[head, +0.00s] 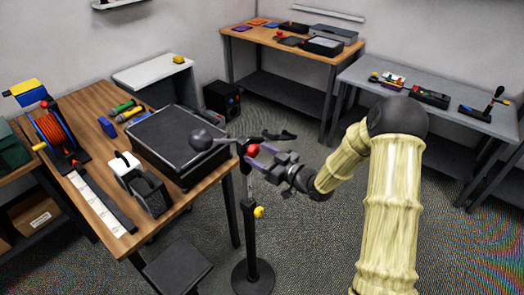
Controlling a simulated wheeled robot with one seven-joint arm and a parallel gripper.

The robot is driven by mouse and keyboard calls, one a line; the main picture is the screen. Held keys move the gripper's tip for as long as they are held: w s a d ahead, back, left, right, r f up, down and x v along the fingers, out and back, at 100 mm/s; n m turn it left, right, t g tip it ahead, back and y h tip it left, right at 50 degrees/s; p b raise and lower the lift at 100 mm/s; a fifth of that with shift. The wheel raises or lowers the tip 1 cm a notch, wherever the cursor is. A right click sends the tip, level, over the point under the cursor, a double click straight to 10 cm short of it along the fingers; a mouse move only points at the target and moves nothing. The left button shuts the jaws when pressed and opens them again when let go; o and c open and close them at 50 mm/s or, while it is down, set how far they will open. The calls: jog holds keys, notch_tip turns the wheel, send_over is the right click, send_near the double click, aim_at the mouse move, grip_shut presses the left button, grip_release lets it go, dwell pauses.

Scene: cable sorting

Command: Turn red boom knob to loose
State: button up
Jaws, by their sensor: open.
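A black stand (250,230) rises from a round base on the floor, to the right of the wooden table. A boom crosses its top, with a dark rounded end (201,139) at its left. The red boom knob (253,150) is at the joint where the boom meets the pole. My gripper (264,161) is open, just right of and slightly below the red knob, its fingers pointing left toward it. Whether a finger touches the knob or the knob sits between the fingers, I cannot tell. The knob's marking is too small to read.
A yellow knob (259,212) sits lower on the pole. A grey bench (440,115) stands at right. Carpet (305,240) is clear right of the stand.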

jog(key=shift+w+a, duration=0.35)
jog(key=shift+a, duration=0.1)
jog(key=shift+c, duration=0.2)
